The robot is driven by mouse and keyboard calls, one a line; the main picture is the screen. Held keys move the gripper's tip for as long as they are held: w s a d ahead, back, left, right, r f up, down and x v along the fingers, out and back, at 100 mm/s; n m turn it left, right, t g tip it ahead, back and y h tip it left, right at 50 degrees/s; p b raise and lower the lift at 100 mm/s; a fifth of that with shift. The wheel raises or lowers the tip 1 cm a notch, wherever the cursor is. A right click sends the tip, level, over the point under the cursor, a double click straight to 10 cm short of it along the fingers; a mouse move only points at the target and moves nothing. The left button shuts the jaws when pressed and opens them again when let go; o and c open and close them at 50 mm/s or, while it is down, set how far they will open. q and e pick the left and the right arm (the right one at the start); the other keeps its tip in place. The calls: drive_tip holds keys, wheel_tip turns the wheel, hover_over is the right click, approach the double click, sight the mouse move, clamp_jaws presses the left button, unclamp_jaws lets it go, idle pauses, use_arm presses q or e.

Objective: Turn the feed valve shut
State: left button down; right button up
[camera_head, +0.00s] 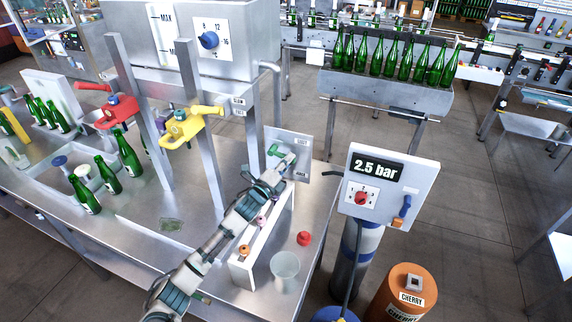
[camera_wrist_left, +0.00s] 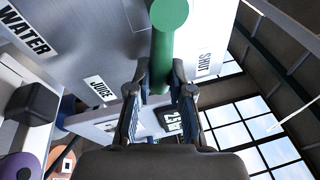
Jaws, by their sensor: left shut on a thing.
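The feed valve's green handle (camera_head: 274,150) sits in front of a small grey metal plate (camera_head: 299,143) beside the steel frame. My left gripper (camera_head: 285,162) reaches up to it from below and is shut on the handle. In the left wrist view the green handle (camera_wrist_left: 166,45) is a thick round bar between the two fingers (camera_wrist_left: 161,84). The plate there (camera_wrist_left: 205,38) bears the word SHUT. The rest of the valve is hidden behind the gripper. My right gripper is in neither view.
A white rack (camera_head: 251,255) stands close under my left arm, with a red knob (camera_head: 304,238) and a clear cup (camera_head: 285,270) nearby. A 2.5 bar gauge box (camera_head: 390,187) stands right. Red (camera_head: 117,111) and yellow (camera_head: 188,127) valve levers are left.

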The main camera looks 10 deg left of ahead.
use_arm(q)
drive_tip(key=shift+d+r+n+t, duration=0.1)
drive_tip(key=shift+r+n+t, duration=0.1)
drive_tip(key=shift+n, duration=0.55)
drive_tip(key=shift+d+r+n+t, duration=0.1)
drive_tip(key=shift+r+n+t, duration=0.1)
drive_tip(key=shift+n, duration=0.55)
drive_tip(key=shift+a, duration=0.1)
drive_tip(key=c, duration=1)
unclamp_jaws()
drive_tip(key=shift+c, duration=0.2)
drive_tip(key=shift+r, duration=0.1)
drive_tip(key=shift+s+a, duration=0.1)
drive_tip(key=shift+s, duration=0.05)
drive_tip(key=v, duration=1.1)
drive_tip(key=shift+s, duration=0.3)
